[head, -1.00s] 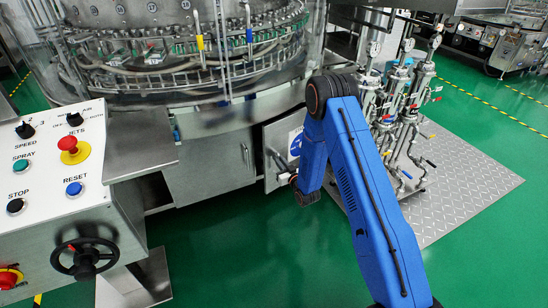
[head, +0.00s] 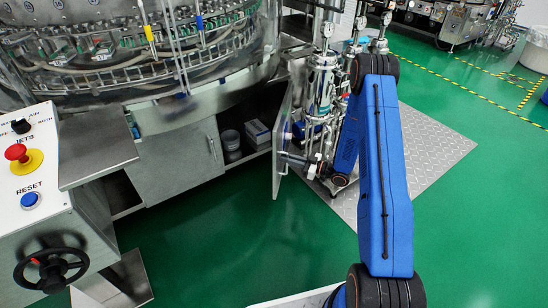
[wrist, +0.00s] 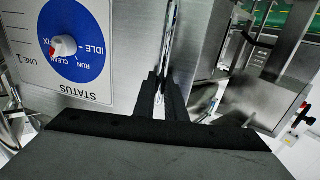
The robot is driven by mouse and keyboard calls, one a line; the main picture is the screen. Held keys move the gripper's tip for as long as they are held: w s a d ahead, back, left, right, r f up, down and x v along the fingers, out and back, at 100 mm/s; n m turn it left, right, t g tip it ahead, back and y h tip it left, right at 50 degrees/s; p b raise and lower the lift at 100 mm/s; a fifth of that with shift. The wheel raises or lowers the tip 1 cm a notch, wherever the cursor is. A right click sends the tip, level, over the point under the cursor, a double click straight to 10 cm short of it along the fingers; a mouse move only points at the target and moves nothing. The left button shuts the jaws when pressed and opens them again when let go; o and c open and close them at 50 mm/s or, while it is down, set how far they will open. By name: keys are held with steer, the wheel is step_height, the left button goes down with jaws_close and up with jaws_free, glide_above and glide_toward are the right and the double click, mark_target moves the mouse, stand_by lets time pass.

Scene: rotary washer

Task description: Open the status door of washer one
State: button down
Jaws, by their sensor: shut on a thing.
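The status door (head: 283,125) of the washer stands swung well open in the head view, seen nearly edge-on. The wrist view shows its metal face (wrist: 130,35) with the STATUS plate, a blue dial (wrist: 72,40) and a white and red knob (wrist: 63,47). My gripper (wrist: 163,88) is shut on the door's upright bar handle (wrist: 170,35), to the right of the plate.
The open compartment holds a grey bucket (head: 230,141) and a pale box (head: 257,132). A closed cabinet door (head: 182,163) is to its left. The control panel (head: 30,165) with a handwheel (head: 51,264) stands at left. Pipes and valves (head: 325,85) crowd behind my arm. Green floor (head: 235,235) in front is clear.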

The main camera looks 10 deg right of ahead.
steer(key=s+d, duration=0.2)
steer(key=d, duration=1.6)
steer(key=shift+d+n+g, duration=0.3)
steer(key=shift+d+g, duration=0.1)
steer(key=c, duration=1.8)
jaws_free()
steer(key=shift+w, duration=0.1)
steer(key=v, duration=1.7)
steer(key=shift+d+f, duration=0.2)
steer(key=shift+f, duration=0.1)
